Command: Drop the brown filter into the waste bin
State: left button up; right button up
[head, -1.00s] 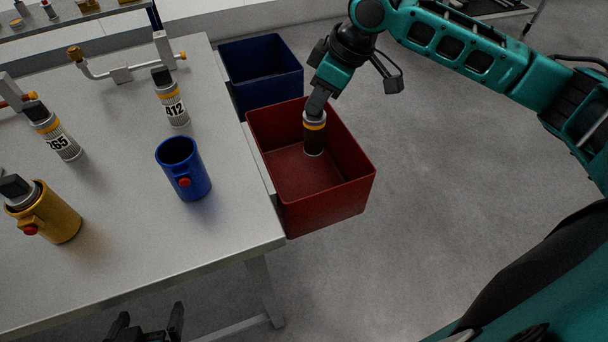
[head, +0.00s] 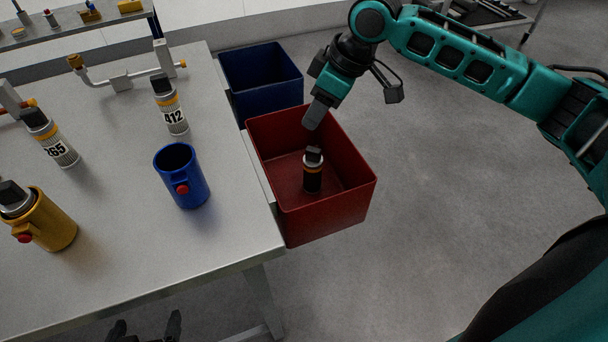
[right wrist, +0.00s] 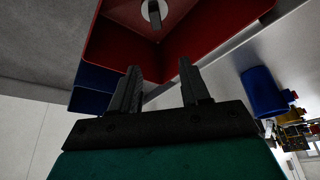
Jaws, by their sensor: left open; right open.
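In the right wrist view my right gripper (right wrist: 160,85) is open and empty. My left gripper (head: 146,326) is low at the bottom edge, by the table's front, open and empty.
A blue bin (head: 262,75) stands behind the red one. On the table (head: 110,255) are a blue cup (head: 182,178), a yellow cup (head: 50,222) holding a filter, and white filters marked 412 (head: 170,105) and 265 (head: 50,140). The floor to the right is clear.

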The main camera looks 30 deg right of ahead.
jog(key=p+v, duration=0.2)
jog(key=v, duration=1.1)
jog(key=shift+f, duration=0.15)
